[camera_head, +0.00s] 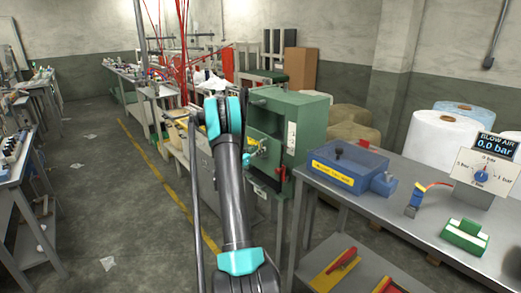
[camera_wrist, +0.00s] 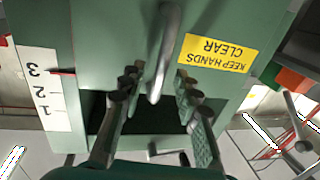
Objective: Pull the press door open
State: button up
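The green press (camera_head: 302,120) stands in the middle of the head view, partly behind my arm. In the wrist view its green front (camera_wrist: 120,30) fills most of the picture, upside down, with a yellow "KEEP HANDS CLEAR" label (camera_wrist: 217,55) and a white 1-2-3 scale (camera_wrist: 44,90). A grey bar handle (camera_wrist: 168,40) juts from this front toward the camera. My gripper (camera_wrist: 157,83) is open, one finger on each side of the handle, with visible gaps. A dark opening (camera_wrist: 150,118) shows behind the fingers. I cannot tell whether the door is fully shut.
Right of the press, a grey table (camera_head: 405,205) holds a blue box (camera_head: 345,168), a green-and-white block (camera_head: 465,236) and a blow-air gauge (camera_head: 487,170). Sacks and white rolls (camera_head: 445,138) stand behind. The floor on the left (camera_head: 120,210) is mostly clear.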

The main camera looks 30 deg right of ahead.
jog(key=shift+x, duration=1.2)
jog(key=shift+c, duration=0.6)
grip_shut()
